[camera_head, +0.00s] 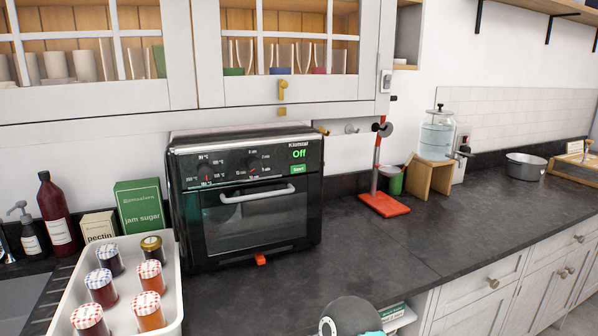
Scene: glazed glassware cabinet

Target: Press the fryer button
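The fryer (250,195) is a black countertop oven with a glass door and a silver bar handle, standing on the dark counter left of the middle. Its door is shut. At the upper right of its front are green "Off" lettering (299,154) and, just below, a small green button (298,169) with a white label that seems to read "Start". Two dials with white markings sit to the left of these. Nothing covers the button.
Left of the fryer are a green jam sugar box (140,206) and a white tray (172,290) with several jars. A red stand (384,203) and a glass dispenser (437,135) stand to the right. Wall cabinets (290,90) hang above. The counter before the fryer is mostly clear.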

